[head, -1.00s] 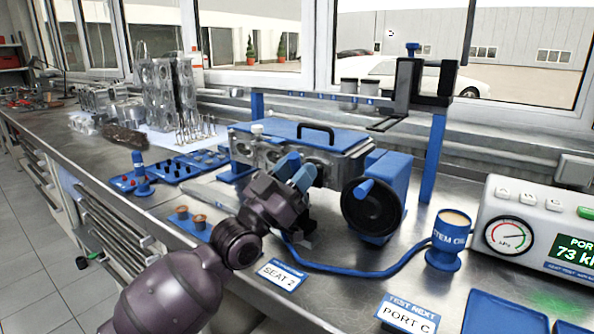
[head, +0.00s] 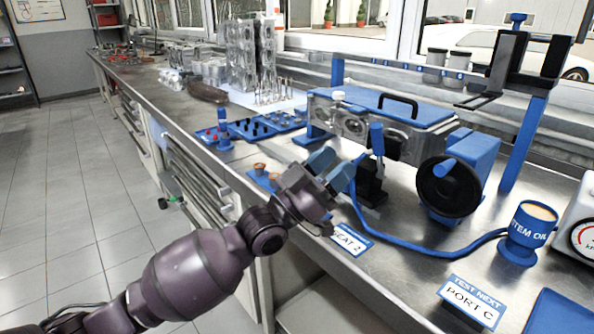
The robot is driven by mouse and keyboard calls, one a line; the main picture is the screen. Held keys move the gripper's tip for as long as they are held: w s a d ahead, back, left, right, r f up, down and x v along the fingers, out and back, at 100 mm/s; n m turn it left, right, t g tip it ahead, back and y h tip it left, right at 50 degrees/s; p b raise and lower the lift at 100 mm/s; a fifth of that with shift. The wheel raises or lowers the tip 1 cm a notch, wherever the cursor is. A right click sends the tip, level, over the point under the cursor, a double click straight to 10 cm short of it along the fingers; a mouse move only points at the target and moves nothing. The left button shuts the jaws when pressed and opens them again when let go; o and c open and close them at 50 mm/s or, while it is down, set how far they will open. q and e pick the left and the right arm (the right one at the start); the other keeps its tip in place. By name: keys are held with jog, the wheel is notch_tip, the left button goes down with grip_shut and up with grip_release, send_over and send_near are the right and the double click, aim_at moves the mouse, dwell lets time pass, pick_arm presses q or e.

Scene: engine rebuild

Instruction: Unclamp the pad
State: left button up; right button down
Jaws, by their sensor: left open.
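The engine head (head: 352,124), a grey metal block with a blue top plate and black handle, stands on the bench. In front of it is a black clamp (head: 371,182) with an upright blue lever (head: 376,138). A blue hose (head: 410,257) runs from beside the clamp to the blue cup. The pad itself is hard to make out; it seems hidden behind the clamp and gripper. My left gripper (head: 334,170), with blue fingertips, is open and empty just left of the clamp and apart from the lever. My right gripper is not in view.
A black wheel on a blue block (head: 449,188) stands right of the clamp. A blue cup (head: 528,232) and a PORT C card (head: 471,302) are at right. A SEAT 2 card (head: 351,239) lies at the front edge. Blue trays (head: 265,126) are at left.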

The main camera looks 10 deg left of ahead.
pick_arm(q)
jog(key=s+a, duration=0.4)
jog(key=a, duration=0.1)
jog(key=shift+s+a+p, duration=0.15)
jog(key=shift+s+p, duration=0.1)
jog(key=shift+p, duration=0.1)
